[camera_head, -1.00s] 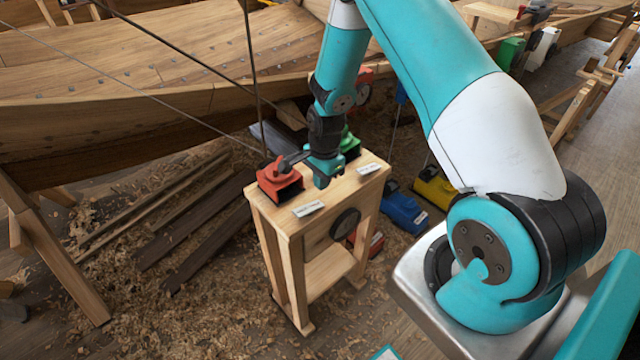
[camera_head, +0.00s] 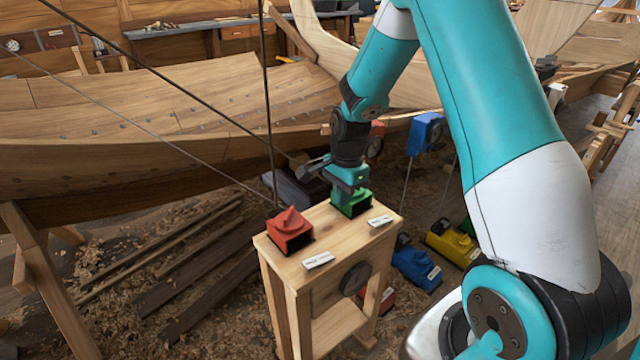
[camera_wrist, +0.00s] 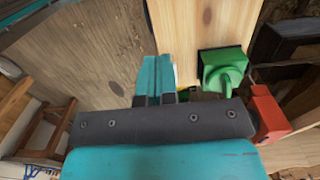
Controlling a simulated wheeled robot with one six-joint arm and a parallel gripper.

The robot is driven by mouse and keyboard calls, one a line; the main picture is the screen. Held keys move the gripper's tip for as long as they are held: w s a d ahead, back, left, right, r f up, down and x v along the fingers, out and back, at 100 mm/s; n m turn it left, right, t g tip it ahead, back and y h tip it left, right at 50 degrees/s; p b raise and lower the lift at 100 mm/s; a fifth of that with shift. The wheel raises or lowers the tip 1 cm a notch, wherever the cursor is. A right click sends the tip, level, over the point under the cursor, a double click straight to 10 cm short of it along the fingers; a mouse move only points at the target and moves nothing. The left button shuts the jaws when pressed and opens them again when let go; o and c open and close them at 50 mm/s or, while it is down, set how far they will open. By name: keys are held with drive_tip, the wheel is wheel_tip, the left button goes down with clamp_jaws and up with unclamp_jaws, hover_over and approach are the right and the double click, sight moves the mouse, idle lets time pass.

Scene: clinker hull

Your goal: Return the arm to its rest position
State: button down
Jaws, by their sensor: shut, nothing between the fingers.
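My gripper (camera_head: 349,184) hangs at the end of the teal arm, just above the green box (camera_head: 352,208) in the head view. It covers part of that box, and I cannot tell the exact gap. In the wrist view the teal fingers (camera_wrist: 155,75) are together and empty, with the green box (camera_wrist: 224,74) to their right and apart from them. The arm is bent down over the small wooden stand (camera_head: 338,228).
A red box (camera_head: 290,231) and two white labels (camera_head: 318,260) are on the stand. Blue (camera_head: 415,265) and yellow (camera_head: 452,243) boxes lie on the floor behind it. The planked hull (camera_head: 150,140) rises at the left. Thin dark lines cross in front of it.

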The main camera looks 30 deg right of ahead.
drive_tip(key=s+a+r+n+y, duration=0.1)
drive_tip(key=s+a+r+n, duration=0.6)
drive_tip(key=a, duration=0.3)
drive_tip(key=s+a+r+n+y, duration=0.1)
drive_tip(key=s+a+r+n, duration=0.6)
drive_tip(key=a+r+n, duration=0.2)
drive_tip(key=shift+s+a+r+n+t+y, duration=0.2)
drive_tip(key=shift+a+r+n+t+y, duration=0.15)
drive_tip(key=shift+r+n, duration=0.25)
drive_tip(key=c, duration=1.4)
unclamp_jaws()
drive_tip(key=s+a+n, duration=0.1)
drive_tip(key=s+n, duration=0.1)
drive_tip(key=s, duration=0.1)
drive_tip(key=s+a+r+n, duration=0.1)
drive_tip(key=s+n, duration=0.1)
drive_tip(key=s, duration=0.1)
drive_tip(key=s+a+r+n+y, duration=0.1)
drive_tip(key=s+n, duration=0.1)
drive_tip(key=s, duration=0.1)
drive_tip(key=shift+a+r+n, duration=0.15)
drive_tip(key=shift+r+n, duration=0.1)
drive_tip(key=shift+n, duration=0.15)
drive_tip(key=shift+c, duration=0.2)
drive_tip(key=o, duration=0.4)
drive_tip(key=shift+c, duration=0.2)
